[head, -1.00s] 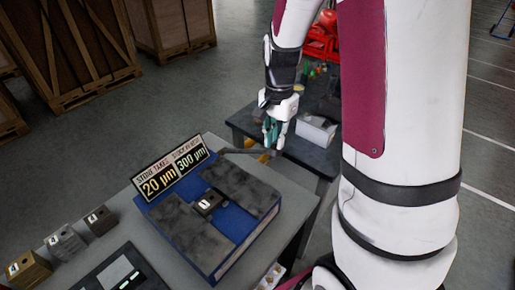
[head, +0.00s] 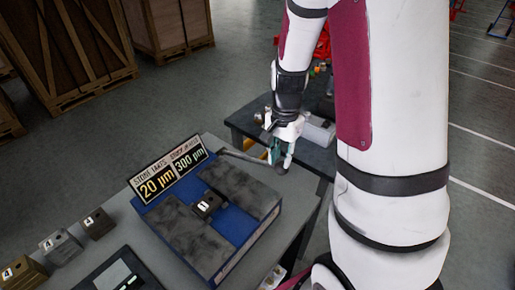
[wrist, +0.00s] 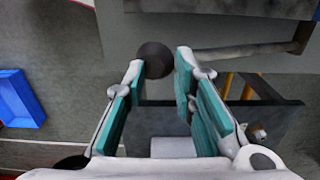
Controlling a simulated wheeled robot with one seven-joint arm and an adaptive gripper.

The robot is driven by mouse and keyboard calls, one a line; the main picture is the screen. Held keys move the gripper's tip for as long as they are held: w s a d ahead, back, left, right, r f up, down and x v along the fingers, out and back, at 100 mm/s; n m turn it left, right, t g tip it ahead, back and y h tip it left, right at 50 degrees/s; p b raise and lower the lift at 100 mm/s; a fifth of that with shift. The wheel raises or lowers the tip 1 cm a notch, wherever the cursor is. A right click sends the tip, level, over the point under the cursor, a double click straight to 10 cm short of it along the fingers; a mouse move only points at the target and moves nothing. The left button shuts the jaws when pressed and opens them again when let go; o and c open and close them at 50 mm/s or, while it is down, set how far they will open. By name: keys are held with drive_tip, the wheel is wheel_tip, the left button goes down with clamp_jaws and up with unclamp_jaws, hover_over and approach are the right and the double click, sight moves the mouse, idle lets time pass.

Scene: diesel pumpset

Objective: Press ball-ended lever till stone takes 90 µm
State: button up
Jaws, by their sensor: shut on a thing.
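The ball-ended lever (head: 246,157) reaches right from the blue machine (head: 234,262) with dark stone-grey top plates. Its dark round ball (wrist: 154,58) sits between my fingertips in the wrist view, and its rod (wrist: 245,52) runs right behind one finger. A dark block marked 1 (head: 208,204) sits on the machine top.
Several numbered blocks (head: 62,247) stand at the left of the grey bench (head: 117,222). A dark panel (head: 105,277) lies at the front. A second dark table (head: 240,122) with a pale box (head: 318,130) stands behind my gripper. Wooden crates (head: 85,45) stand at the back left.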

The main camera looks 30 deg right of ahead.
sight(284, 171)
drive_tip(key=shift+s+d+f, duration=0.1)
drive_tip(key=shift+s+f, duration=0.1)
drive_tip(key=shift+f, duration=0.35)
drive_tip(key=shift+s+d+f, duration=0.1)
drive_tip(key=shift+s+f, duration=0.05)
drive_tip(key=shift+f, duration=0.35)
drive_tip(key=shift+s+d+f+b, duration=0.15)
drive_tip(key=shift+f+b, duration=0.35)
drive_tip(key=shift+f, duration=0.35)
drive_tip(key=shift+s+a+f+b, duration=0.15)
drive_tip(key=shift+f+b, duration=0.35)
drive_tip(key=shift+f, duration=0.35)
drive_tip(key=w+a+r+p, duration=0.1)
drive_tip(key=w+r+p, duration=0.2)
drive_tip(key=r, duration=1.3)
drive_tip(key=p, duration=0.3)
drive_tip(key=shift+p, duration=0.35)
drive_tip(key=shift+a, duration=0.1)
drive_tip(key=s+a+r+n+t+b, duration=0.1)
drive_tip(key=s+a+r+n, duration=0.25)
drive_tip(key=r, duration=0.25)
drive_tip(key=s+a+r+n+t+b, duration=0.1)
drive_tip(key=s+a+r+n+t, duration=0.1)
drive_tip(key=s+a+r+n, duration=0.3)
drive_tip(key=s+a+r+n+t+b, duration=0.1)
drive_tip(key=s+a+r+n+t, duration=0.1)
drive_tip(key=s, duration=0.7)
drive_tip(key=shift+a+r+n+t, duration=0.3)
drive_tip(key=shift+a+r+n, duration=0.25)
drive_tip(key=shift+r+n, duration=0.85)
